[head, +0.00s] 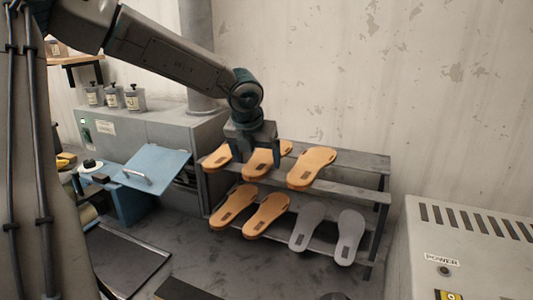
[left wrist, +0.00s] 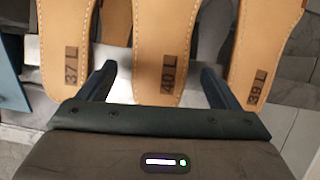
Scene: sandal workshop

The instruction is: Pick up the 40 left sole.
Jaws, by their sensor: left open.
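The tan 40 L sole (left wrist: 161,48) is in the middle of the left wrist view, its label facing me. In the head view it is the middle sole (head: 262,161) on the upper shelf, partly hidden behind my gripper. My left gripper (head: 254,150) is open at the front of the rack. In the left wrist view its fingers (left wrist: 160,72) stand one on each side of the 40 L sole, with gaps between. The 37 L sole (left wrist: 66,40) lies to the left and the 39 L sole (left wrist: 262,45) to the right, each close to a finger. My right gripper is not seen.
The dark rack (head: 350,182) holds tan soles and two grey soles (head: 307,226) on its lower shelf. A grey machine with a blue flap (head: 155,168) stands left. A grey cabinet marked POWER (head: 470,235) stands right. Several jars (head: 134,98) sit on the machine.

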